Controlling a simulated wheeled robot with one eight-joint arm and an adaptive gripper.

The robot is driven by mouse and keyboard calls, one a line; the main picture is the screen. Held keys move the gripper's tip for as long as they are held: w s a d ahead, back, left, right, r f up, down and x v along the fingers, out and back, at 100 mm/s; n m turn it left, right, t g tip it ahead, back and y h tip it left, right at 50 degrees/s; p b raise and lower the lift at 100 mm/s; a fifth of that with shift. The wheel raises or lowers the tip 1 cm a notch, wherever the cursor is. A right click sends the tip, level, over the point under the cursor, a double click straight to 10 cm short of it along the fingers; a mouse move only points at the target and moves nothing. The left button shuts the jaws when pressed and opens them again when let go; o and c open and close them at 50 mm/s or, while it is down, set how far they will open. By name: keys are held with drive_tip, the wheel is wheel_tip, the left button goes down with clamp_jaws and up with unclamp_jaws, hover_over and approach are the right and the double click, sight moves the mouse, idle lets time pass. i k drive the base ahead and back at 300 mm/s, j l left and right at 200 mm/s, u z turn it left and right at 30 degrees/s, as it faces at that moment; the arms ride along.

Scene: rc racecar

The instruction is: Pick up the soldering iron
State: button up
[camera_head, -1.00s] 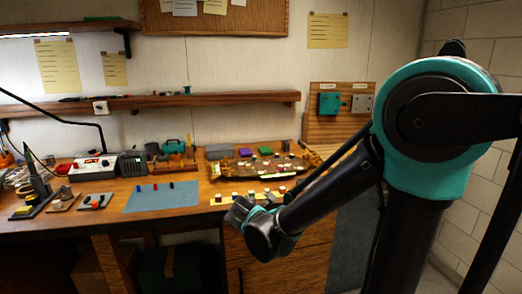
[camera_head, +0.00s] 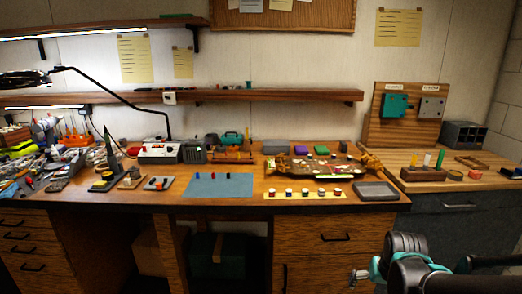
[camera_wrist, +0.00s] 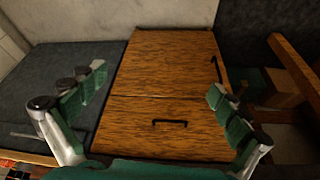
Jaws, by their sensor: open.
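The likely soldering iron (camera_head: 108,148) stands upright and slightly tilted in a dark stand (camera_head: 103,184) on the left half of the wooden workbench, in the head view. Its fine outline is too small to tell clearly. My gripper (camera_wrist: 157,84) is open and empty in the wrist view, its two green-padded fingers wide apart in front of wooden drawer fronts. In the head view my gripper (camera_head: 362,277) is at the bottom right, below the bench top and far from the iron. The iron does not show in the wrist view.
A white-fronted station (camera_head: 158,152) stands right of the iron, under a black lamp arm (camera_head: 115,92). Cluttered tools (camera_head: 40,172) lie to its left. A blue mat (camera_head: 219,186) and a circuit-board tray (camera_head: 318,166) lie farther right. Open space shows under the bench.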

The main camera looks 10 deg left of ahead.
sight(109, 148)
drive_tip(key=u, duration=1.85)
drive_tip(key=i+j+z, duration=0.25)
drive_tip(key=i+j, duration=0.25)
drive_tip(key=j, duration=0.2)
